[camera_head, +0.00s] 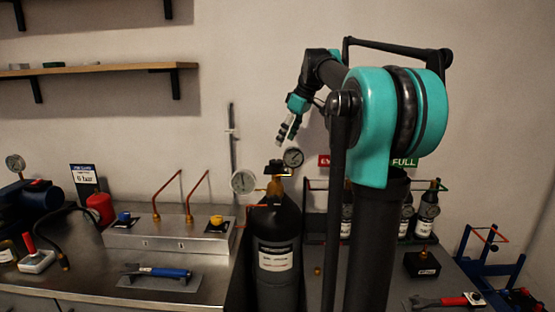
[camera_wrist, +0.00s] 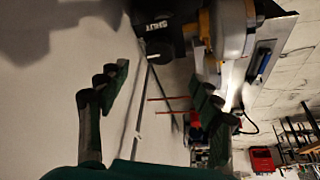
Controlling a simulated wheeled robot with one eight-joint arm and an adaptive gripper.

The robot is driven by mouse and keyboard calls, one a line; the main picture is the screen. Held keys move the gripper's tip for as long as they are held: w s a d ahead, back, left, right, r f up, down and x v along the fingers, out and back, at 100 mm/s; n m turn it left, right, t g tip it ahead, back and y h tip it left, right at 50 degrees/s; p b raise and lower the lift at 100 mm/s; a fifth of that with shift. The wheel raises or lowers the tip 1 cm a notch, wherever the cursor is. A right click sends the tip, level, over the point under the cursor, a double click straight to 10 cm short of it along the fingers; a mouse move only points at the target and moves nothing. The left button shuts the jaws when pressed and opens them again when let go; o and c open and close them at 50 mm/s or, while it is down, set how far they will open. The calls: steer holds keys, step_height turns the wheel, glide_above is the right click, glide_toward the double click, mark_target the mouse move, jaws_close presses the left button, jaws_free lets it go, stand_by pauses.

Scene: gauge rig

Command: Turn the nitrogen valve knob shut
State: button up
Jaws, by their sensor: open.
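The black gas cylinder (camera_head: 276,240) stands upright between the two benches, with a pale label on its front. A brass valve body (camera_head: 275,187) sits on its neck, with a dark knob (camera_head: 277,168) on top. My gripper (camera_head: 285,133) is above the knob, tilted downward and clear of it. In the wrist view a dark part marked "SHUT" (camera_wrist: 150,24) lies beyond the fingertips, near the upper edge, beside the brass body (camera_wrist: 205,30). My gripper's fingers (camera_wrist: 160,85) are apart with nothing between them. The knob's exact turn is unclear.
Two round gauges (camera_head: 244,181) (camera_head: 293,157) flank the valve. The left bench carries a steel box (camera_head: 170,235) with red pipes and a blue-handled tool (camera_head: 165,272). Dark bottles (camera_head: 427,205) stand in a rack at right, partly behind my arm. Shelves (camera_head: 95,70) hang at upper left.

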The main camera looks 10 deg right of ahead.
mark_target(277, 161)
steer(key=x, duration=0.9)
steer(key=shift+f, duration=0.1)
steer(key=c, duration=1.2)
steer(key=shift+o, duration=0.2)
